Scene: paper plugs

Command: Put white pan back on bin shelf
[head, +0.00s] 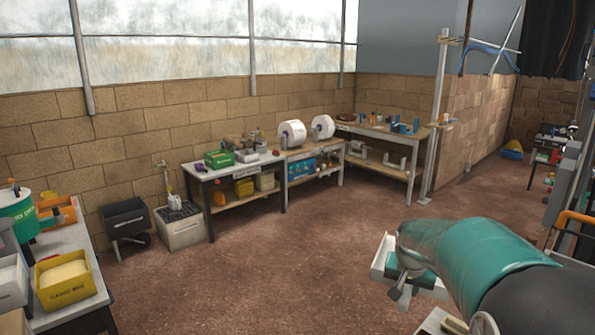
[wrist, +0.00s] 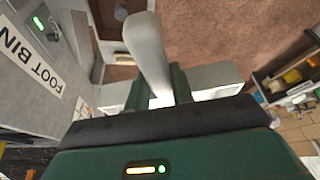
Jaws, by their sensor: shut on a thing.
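My gripper (head: 405,270) is at the lower right of the head view, at the end of my teal-sleeved arm. It is shut on the white pan (head: 379,262), which is held above the brown floor and shows on both sides of the gripper. In the wrist view, the pan's pale side (wrist: 218,77) shows beyond the dark green gripper (wrist: 158,92). A pale rounded bar rises from between the green parts. The grip contact is mostly hidden. A grey unit labelled FOOT BIN (wrist: 38,72) is at the left of the wrist view; I cannot tell whether it is the bin shelf.
A bench with a yellow bin (head: 68,280) is at the left. A black bin (head: 125,218) and a grey box (head: 180,228) stand by the wall. The middle floor is clear.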

